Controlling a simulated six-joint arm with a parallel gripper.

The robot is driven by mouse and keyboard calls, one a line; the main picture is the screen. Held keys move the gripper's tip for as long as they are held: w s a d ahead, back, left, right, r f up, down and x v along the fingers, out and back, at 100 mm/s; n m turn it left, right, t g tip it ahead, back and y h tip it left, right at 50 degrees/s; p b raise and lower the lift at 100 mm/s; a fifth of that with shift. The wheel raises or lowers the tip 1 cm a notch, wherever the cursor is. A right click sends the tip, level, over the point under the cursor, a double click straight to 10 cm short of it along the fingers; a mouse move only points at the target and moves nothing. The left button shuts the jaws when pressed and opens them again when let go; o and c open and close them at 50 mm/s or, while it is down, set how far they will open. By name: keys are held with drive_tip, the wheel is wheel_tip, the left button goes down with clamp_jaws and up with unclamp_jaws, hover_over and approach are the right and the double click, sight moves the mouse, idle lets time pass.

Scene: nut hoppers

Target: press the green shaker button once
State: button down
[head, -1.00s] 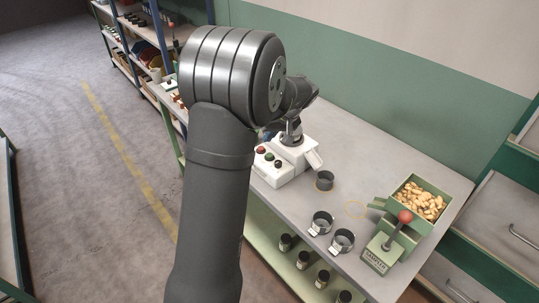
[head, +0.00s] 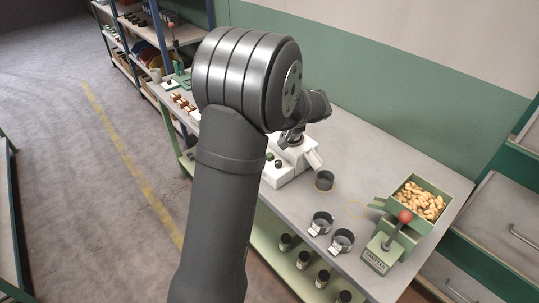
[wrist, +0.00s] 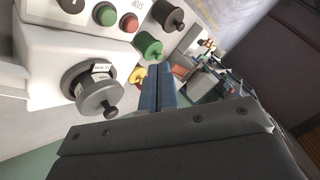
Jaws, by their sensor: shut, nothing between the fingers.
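The white machine with buttons (head: 290,165) stands on the bench behind my arm in the head view. A green button (head: 270,156) shows on its top, partly beside my arm. In the wrist view, the white panel (wrist: 50,45) carries a green round button (wrist: 105,14) with a red button (wrist: 130,22) to its right. My gripper (wrist: 158,70) shows its blue fingers closed together with nothing between them. The fingertips appear below and right of the green button in the picture, apart from it. In the head view my arm hides the fingertips.
Round knobbed parts in black (wrist: 168,14), green (wrist: 148,46) and grey (wrist: 100,98) lie near the fingers. A dispenser with a red-knobbed lever (head: 405,216) and a bin of nuts (head: 420,200) stand at right. Metal cups (head: 322,222) stand on the bench.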

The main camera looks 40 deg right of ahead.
drive_tip(key=shift+f, duration=4.15)
drive_tip(key=shift+f, duration=0.4)
drive_tip(key=shift+f, duration=0.5)
drive_tip(key=shift+r, duration=0.95)
drive_tip(key=shift+r, duration=2.5)
drive_tip(key=shift+f, duration=0.1)
